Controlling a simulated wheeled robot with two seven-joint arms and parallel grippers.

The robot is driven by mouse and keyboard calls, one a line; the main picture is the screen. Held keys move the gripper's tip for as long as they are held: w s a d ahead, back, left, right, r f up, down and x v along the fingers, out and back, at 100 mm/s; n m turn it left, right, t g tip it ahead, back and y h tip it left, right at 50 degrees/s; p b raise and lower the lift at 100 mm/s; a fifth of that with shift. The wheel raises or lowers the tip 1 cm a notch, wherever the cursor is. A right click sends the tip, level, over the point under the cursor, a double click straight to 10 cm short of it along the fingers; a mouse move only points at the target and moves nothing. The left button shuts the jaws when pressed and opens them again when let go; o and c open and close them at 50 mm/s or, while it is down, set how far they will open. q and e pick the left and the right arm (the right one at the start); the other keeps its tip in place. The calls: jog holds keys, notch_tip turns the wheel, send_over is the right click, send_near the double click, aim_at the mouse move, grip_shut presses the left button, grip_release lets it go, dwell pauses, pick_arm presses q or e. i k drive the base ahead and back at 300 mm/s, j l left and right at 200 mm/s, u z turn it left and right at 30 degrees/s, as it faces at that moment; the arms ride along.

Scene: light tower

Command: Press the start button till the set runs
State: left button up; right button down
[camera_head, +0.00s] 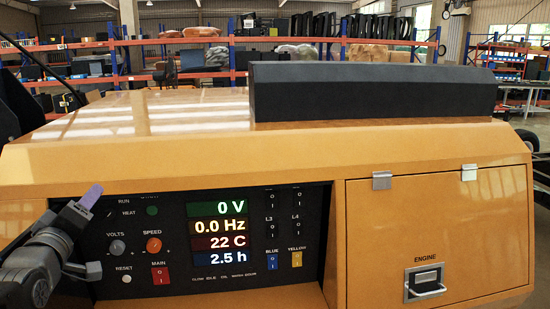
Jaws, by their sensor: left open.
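The yellow generator set (420,150) fills the lower view, with a black control panel (300,215) on its front. The round green button (152,210) sits near the panel's top left; the label above it is partly cut off and hard to read. The RUN and HEAT lamps beside it look dark. The display (218,235) reads 0 V, 0.0 Hz, 22 C and 2.5 h. My right gripper is not in view.
The panel also has a grey VOLTS knob (117,247), an orange SPEED knob (154,244), a red MAIN switch (160,274), and blue (271,262) and yellow (297,259) switches. A closed ENGINE door (430,220) is at right. Shelves (300,40) stand far behind.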

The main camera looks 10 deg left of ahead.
aim_at(152, 211)
jog(key=k+l, duration=0.25)
jog(key=k, duration=0.25)
jog(key=k+l, duration=0.2)
jog(key=k, duration=0.25)
